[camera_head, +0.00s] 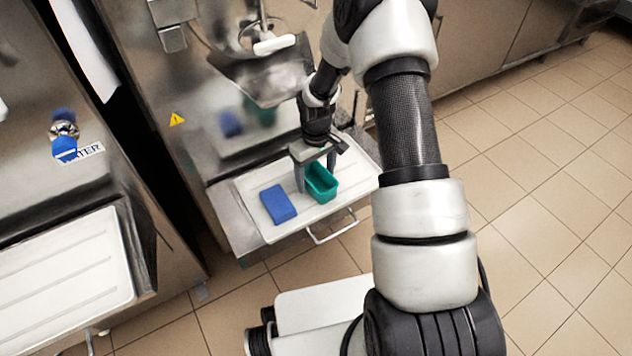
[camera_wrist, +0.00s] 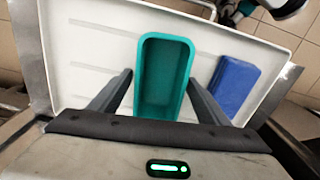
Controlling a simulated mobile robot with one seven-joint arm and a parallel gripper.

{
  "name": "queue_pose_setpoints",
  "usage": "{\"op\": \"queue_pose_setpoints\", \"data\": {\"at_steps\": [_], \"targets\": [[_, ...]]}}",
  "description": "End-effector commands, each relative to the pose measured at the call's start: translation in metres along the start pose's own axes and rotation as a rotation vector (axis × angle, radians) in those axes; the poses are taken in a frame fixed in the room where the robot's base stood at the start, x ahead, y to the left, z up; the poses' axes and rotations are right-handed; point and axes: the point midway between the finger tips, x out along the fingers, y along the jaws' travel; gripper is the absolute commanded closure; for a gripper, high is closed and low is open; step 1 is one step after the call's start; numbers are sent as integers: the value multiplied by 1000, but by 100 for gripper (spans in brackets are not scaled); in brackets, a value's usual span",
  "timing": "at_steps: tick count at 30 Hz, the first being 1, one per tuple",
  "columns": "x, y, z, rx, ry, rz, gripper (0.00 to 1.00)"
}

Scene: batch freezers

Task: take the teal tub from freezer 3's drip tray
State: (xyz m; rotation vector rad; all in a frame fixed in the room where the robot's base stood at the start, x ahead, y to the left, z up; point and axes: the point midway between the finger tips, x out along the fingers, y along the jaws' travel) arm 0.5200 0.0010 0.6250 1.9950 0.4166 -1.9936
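The teal tub (camera_head: 321,183) stands open and upright on the white drip tray (camera_head: 262,228) under the freezer's spout. In the wrist view the tub (camera_wrist: 164,75) looks empty and lies between the two fingers of my gripper (camera_wrist: 162,95). In the head view my gripper (camera_head: 316,178) reaches down over the tub from above.
A blue block or sponge (camera_head: 278,204) lies on the tray to the left of the tub; it also shows in the wrist view (camera_wrist: 233,87), close to the right finger. A second freezer's white tray (camera_head: 70,270) is at the left. Tiled floor lies open at the right.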

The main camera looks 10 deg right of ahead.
Motion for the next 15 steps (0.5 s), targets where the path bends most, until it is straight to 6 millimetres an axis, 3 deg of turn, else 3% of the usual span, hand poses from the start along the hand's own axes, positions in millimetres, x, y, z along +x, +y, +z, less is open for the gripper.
{"op": "queue_pose_setpoints", "data": {"at_steps": [1,6,15], "targets": [[0,0,0,0,0,0,38],[0,0,0,0,-1,0,67],[-2,0,0,0,0,0,68]]}}
